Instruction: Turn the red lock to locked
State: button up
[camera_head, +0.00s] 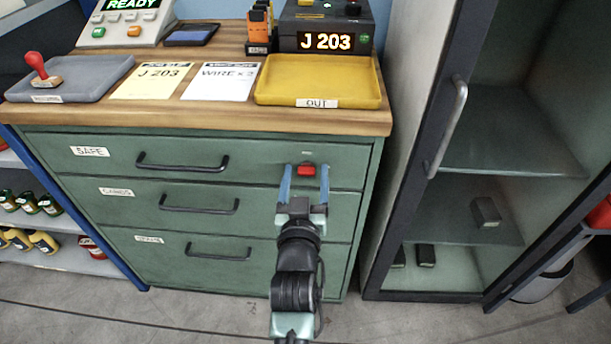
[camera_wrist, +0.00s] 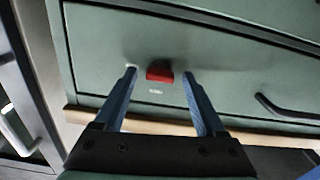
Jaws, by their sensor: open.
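The red lock (camera_head: 306,170) is a small red block on the right of the top green drawer front, the one labelled SAFE. It also shows in the wrist view (camera_wrist: 159,72), with a small pale marking beside it that I cannot read. My gripper (camera_head: 305,169) is open, with its two blue fingers on either side of the lock. In the wrist view the fingers (camera_wrist: 159,76) stand apart, with a gap between each of them and the lock. I cannot tell how far their tips are from the drawer front.
The SAFE drawer has a dark handle (camera_head: 182,163) left of the lock, and two more drawers lie below. The wooden worktop (camera_head: 200,118) juts out above, with a yellow tray (camera_head: 318,78) on it. A glass-doored cabinet (camera_head: 480,140) stands close on the right.

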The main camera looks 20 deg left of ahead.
jog(key=p+v, duration=0.1)
jog(key=v, duration=1.2)
dwell(0.4)
